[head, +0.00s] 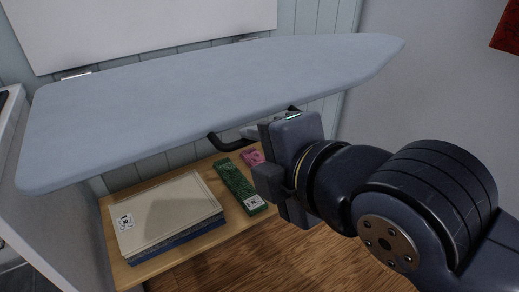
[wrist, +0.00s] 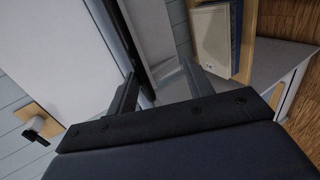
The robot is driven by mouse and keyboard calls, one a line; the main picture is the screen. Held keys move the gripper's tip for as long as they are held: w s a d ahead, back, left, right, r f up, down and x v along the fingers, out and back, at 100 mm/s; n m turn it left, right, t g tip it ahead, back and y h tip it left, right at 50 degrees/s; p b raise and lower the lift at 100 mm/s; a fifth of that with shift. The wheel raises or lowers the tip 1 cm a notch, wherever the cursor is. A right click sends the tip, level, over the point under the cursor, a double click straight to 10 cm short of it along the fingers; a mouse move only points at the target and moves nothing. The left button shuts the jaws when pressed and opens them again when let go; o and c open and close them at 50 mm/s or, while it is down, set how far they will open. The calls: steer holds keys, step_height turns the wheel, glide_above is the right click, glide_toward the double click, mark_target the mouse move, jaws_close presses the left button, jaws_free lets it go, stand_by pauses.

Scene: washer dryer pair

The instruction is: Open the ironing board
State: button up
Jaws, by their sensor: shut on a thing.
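The ironing board (head: 190,105) is a long pale blue board with a tapered right end. It stands out from the wall over a low shelf, roughly level in the head view. My gripper (head: 268,133) is at its front edge, right of the middle, with the fingers partly hidden under the board. In the wrist view, the two fingers of my gripper (wrist: 160,82) are apart, with a pale panel and its dark edge by the left finger. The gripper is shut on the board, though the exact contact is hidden. A black curved bar (head: 225,143) shows under the board.
A low wooden shelf (head: 118,272) below holds books (head: 170,210), a green box (head: 238,187) and a pink item (head: 252,157). A white panel (head: 140,28) is on the wall behind. A white unit (head: 50,235) stands left. Wood floor (head: 265,255) is clear in front.

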steer(key=p+v, duration=0.2)
steer(key=v, duration=0.5)
steer(key=shift+r, duration=0.2)
steer(key=shift+d+f, duration=0.1)
steer(key=shift+b+x, duration=0.85)
steer(key=shift+x, duration=1.9)
steer(key=shift+s+f, duration=0.1)
steer(key=shift+f, duration=0.1)
